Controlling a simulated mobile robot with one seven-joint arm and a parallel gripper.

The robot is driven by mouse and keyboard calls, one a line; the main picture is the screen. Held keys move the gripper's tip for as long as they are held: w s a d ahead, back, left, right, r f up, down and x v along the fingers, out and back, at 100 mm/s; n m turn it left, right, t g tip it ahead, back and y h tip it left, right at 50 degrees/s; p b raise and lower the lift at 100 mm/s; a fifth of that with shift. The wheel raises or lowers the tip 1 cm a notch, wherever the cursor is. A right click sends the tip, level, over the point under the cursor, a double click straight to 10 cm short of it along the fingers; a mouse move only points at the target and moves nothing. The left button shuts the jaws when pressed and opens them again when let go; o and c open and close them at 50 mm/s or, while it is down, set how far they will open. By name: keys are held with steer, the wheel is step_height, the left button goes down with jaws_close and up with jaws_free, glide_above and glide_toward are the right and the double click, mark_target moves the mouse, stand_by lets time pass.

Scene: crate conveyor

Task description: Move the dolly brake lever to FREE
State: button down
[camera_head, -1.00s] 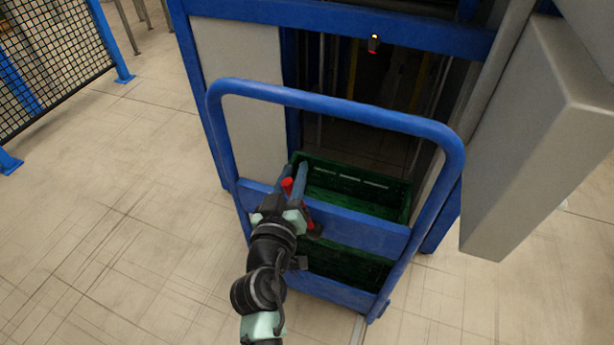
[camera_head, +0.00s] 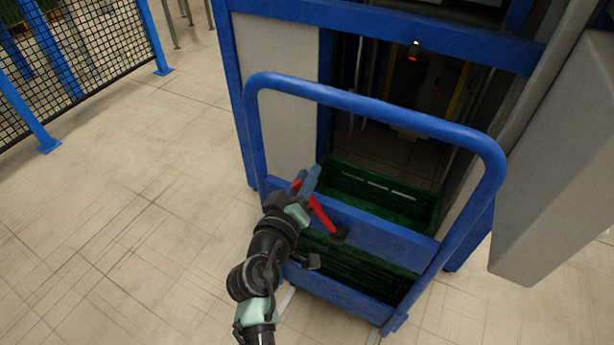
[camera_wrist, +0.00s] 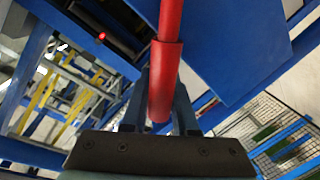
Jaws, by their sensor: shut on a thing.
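The red brake lever (camera_head: 320,214) is on the blue dolly's (camera_head: 376,115) crossbar. It slants from a dark pivot at lower right up to the left. In the wrist view the red lever (camera_wrist: 164,80) runs down from the top edge, with a thicker sleeve on its end. My gripper (camera_head: 308,180) is shut on the lever near its upper end. In the wrist view my gripper (camera_wrist: 168,105) has one finger on each side of the sleeve. No FREE marking is readable.
Green crates (camera_head: 381,190) sit on the dolly behind the crossbar. A blue frame (camera_head: 390,22) with a small red light (camera_head: 413,52) stands behind. A grey box (camera_head: 560,170) is at right. A mesh fence (camera_head: 90,50) stands at upper left. The floor at left is clear.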

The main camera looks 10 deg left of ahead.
steer(key=c, duration=0.7)
jaws_free()
steer(key=shift+s, duration=0.1)
steer(key=s, duration=0.4)
steer(key=s+a+r, duration=0.1)
steer(key=s, duration=0.3)
steer(key=s+a+p, duration=0.1)
steer(key=s, duration=0.3)
steer(key=shift+s+a+r, duration=0.1)
steer(key=shift+s+r, duration=0.15)
steer(key=shift+r, duration=0.05)
